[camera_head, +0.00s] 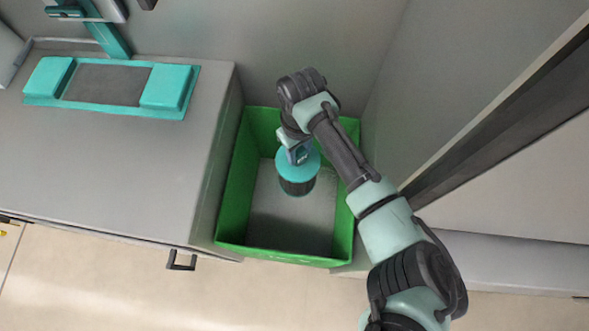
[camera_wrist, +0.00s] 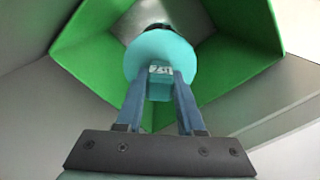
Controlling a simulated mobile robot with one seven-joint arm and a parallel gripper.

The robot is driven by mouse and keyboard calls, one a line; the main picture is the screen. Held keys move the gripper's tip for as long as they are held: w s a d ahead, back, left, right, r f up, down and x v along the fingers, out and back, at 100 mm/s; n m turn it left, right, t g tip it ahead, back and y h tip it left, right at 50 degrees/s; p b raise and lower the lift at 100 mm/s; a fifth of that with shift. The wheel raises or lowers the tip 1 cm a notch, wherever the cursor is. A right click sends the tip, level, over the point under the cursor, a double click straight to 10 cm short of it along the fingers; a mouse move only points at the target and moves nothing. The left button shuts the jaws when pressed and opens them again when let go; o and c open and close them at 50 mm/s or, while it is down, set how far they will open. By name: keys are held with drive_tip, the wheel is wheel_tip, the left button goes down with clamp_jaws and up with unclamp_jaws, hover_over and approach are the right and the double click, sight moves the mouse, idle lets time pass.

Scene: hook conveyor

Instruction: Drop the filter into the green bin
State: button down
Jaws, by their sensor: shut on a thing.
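The filter (camera_head: 297,172) is a round piece with a teal top and a dark ribbed lower part. My gripper (camera_head: 299,153) is shut on a raised tab or handle on the filter's top. In the wrist view the filter (camera_wrist: 160,55) shows beyond the blue fingers of my gripper (camera_wrist: 160,80), with the tab between them. The green bin (camera_head: 232,190) is an open box with a grey floor, and the filter is over its opening. Its green walls (camera_wrist: 95,45) surround the filter in the wrist view. I cannot tell how high the filter is above the bin floor.
A grey cabinet (camera_head: 110,175) with a black drawer handle (camera_head: 181,261) stands left of the bin. A teal fixture (camera_head: 112,87) with a dark plate sits on its top. Grey walls close in the back and right side. The floor (camera_head: 110,290) in front is clear.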

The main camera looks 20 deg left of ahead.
drive_tip(key=shift+c, duration=2.2)
unclamp_jaws()
wheel_tip(320, 180, up, 13)
drive_tip(key=p, duration=0.1)
